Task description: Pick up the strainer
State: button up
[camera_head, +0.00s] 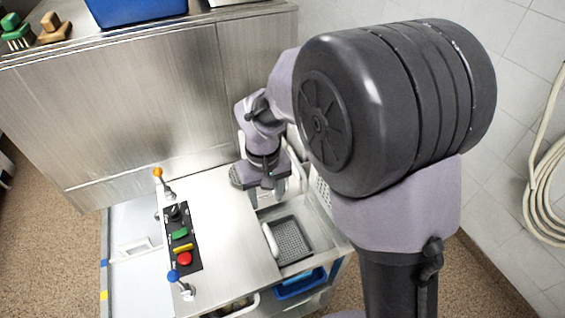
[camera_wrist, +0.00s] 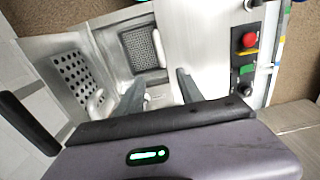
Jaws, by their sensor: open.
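A dark perforated basket with a white handle, which looks like a strainer (camera_head: 292,240), sits in the sunken bay at the right of the steel counter. It also shows at the top of the wrist view (camera_wrist: 141,46). A second perforated piece (camera_wrist: 76,74) stands tilted at the left of the wrist view, with a white handle near its lower end. In the head view my arm mostly hides it. I cannot tell which one the task means. My gripper (camera_head: 267,196) is open above the back of the bay. Its fingers are apart and empty in the wrist view (camera_wrist: 160,92).
A control panel (camera_head: 181,238) with coloured buttons and levers with orange and blue knobs is left of the bay. Steel walls enclose the bay. A blue bin (camera_head: 300,286) sits below the front edge. A tall steel cabinet (camera_head: 140,105) stands behind. Bare counter (camera_head: 222,215) lies between panel and bay.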

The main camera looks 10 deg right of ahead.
jog(key=b, duration=0.5)
send_over(269, 233)
jog(key=f, duration=1.2)
jog(key=shift+w+a+f, duration=0.1)
jog(key=shift+w+f, duration=0.15)
jog(key=shift+f, duration=0.05)
notch_tip(269, 233, down, 6)
jog(key=b, duration=0.3)
jog(key=shift+s+r, duration=0.15)
jog(key=shift+r, duration=0.15)
grip_shut()
